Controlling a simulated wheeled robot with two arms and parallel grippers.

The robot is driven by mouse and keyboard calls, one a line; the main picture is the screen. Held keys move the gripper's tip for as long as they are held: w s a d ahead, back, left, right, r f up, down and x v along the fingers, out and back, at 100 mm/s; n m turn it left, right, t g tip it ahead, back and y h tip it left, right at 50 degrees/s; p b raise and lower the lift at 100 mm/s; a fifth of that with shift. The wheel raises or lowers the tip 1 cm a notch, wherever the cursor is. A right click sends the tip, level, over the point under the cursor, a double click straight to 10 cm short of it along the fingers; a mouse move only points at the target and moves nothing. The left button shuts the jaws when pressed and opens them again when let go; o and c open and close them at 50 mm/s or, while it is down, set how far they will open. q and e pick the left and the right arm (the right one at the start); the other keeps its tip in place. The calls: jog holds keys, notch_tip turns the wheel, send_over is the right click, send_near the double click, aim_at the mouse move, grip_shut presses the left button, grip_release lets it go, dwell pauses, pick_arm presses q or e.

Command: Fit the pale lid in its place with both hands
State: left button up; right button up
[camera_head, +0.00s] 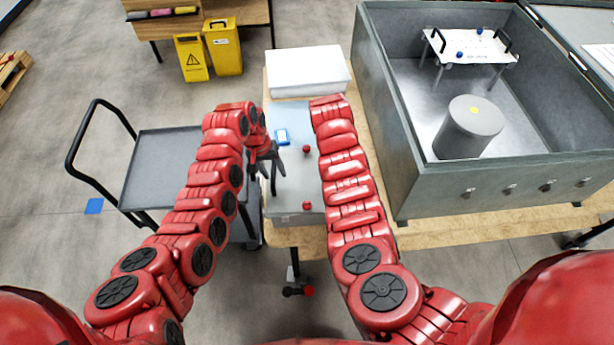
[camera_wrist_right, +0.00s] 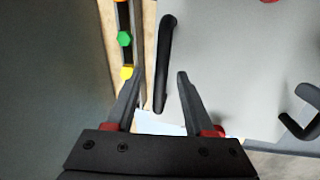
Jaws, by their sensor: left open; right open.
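The pale grey lid (camera_head: 300,185) lies flat on the wooden table, with red knobs and a blue-and-white label on top. In the right wrist view the lid (camera_wrist_right: 225,75) shows two black handles. My left gripper (camera_head: 273,172) is open at the lid's left edge; whether a handle is between its fingers is unclear. My right gripper (camera_wrist_right: 160,75) is open, its fingers on either side of the near black handle (camera_wrist_right: 166,60) in that view; contact cannot be told. In the head view my right arm hides it.
A large grey open housing (camera_head: 377,110) stands to the right, holding a grey cylinder (camera_head: 468,125) and a white plate (camera_head: 470,47) with black handles. A white box (camera_head: 308,70) sits behind the lid. A cart (camera_head: 165,165) stands left.

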pick_arm(q)
jog(key=shift+f, duration=0.3)
pick_arm(e)
jog(key=shift+f, duration=0.35)
pick_arm(q)
grip_shut()
pick_arm(e)
grip_shut()
dwell(0.8)
